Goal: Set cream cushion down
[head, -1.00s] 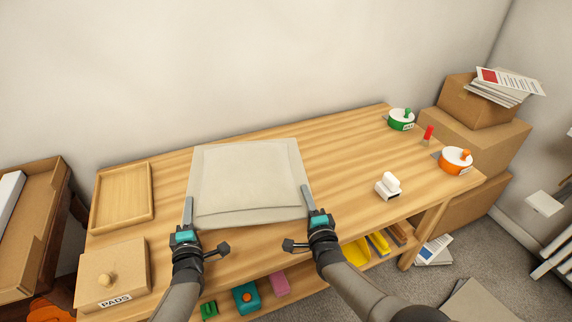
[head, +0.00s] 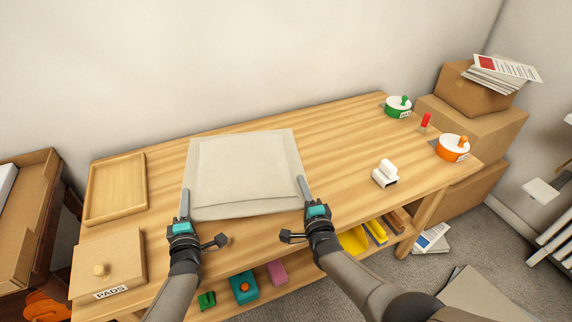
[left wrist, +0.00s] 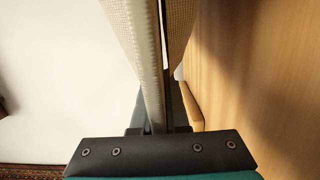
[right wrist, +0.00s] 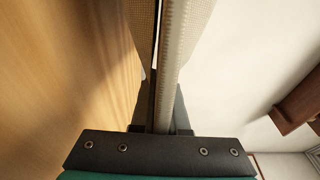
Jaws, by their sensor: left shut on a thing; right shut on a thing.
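The cream cushion (head: 244,172) is a flat, square, pale pad over the middle-left of the wooden table (head: 335,140) in the head view. My left gripper (head: 185,205) is shut on its near left edge, and my right gripper (head: 305,190) is shut on its near right edge. In the left wrist view the cushion's seam (left wrist: 146,60) runs between the jaws, and the right wrist view shows the same on the other side (right wrist: 172,60). The wooden surface (right wrist: 60,80) lies close beside the cushion there. I cannot tell whether the cushion touches the table.
A wooden tray (head: 117,190) and a box marked PADS (head: 112,262) stand left of the cushion. A white block (head: 385,174), a green round container (head: 398,106), an orange one (head: 453,149) and a red piece (head: 425,121) stand right. Table between is clear.

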